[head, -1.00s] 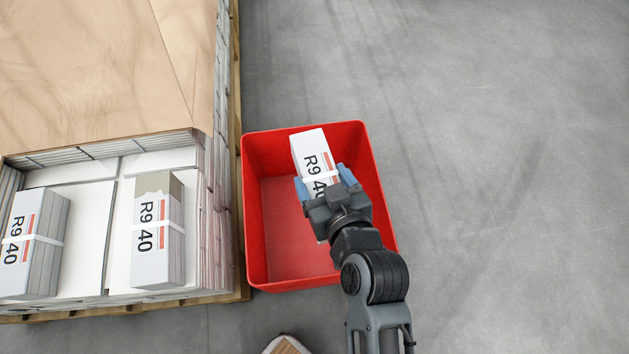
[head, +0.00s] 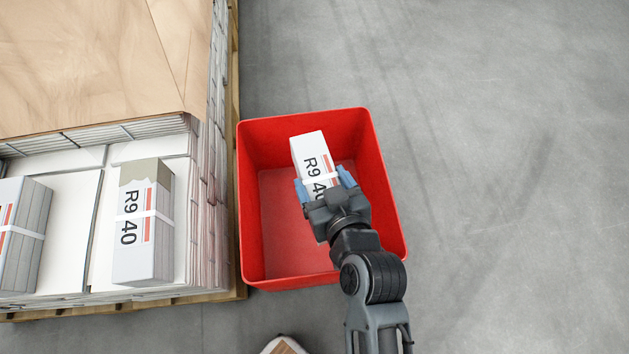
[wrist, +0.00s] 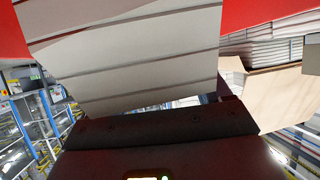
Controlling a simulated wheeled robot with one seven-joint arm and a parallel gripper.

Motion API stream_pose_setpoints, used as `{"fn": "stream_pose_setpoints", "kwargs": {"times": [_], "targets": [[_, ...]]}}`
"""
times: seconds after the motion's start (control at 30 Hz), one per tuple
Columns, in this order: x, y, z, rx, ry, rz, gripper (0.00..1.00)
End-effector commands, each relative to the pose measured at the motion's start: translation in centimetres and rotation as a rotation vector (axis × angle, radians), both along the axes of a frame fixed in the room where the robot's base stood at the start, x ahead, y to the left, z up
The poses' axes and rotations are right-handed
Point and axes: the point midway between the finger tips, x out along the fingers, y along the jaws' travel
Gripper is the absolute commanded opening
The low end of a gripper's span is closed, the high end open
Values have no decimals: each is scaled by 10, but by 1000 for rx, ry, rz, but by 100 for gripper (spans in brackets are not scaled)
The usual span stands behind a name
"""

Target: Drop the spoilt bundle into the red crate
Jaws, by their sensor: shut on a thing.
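My gripper (head: 324,183) is shut on a white bundle (head: 308,150) marked "R9 40", with a red stripe and a white band. The blue fingers grip its two sides, and the gripper hides its near end. The visible part of its cover looks whole. In the wrist view its grey layered side (wrist: 130,60) fills the upper middle. The red crate (head: 252,200) stands on the floor, and the held bundle is over its opening, inside the rim's outline. I cannot tell how far it is above the crate bottom. The visible crate floor is bare.
A pallet stack (head: 205,220) stands close along the crate's left side. On it are a bundle with a torn cover end (head: 143,225) and another bundle (head: 25,240) at the left edge. Brown board (head: 90,60) covers the back. The grey floor right of the crate is clear.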

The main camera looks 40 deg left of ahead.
Motion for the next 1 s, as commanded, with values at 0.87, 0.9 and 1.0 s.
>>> {"fn": "stream_pose_setpoints", "kwargs": {"times": [0.87,0.9,1.0], "targets": [[-14,-25,16,-2,1,-1,100],[-17,-31,18,-2,1,-1,100],[-24,-43,26,0,0,-1,100]]}}
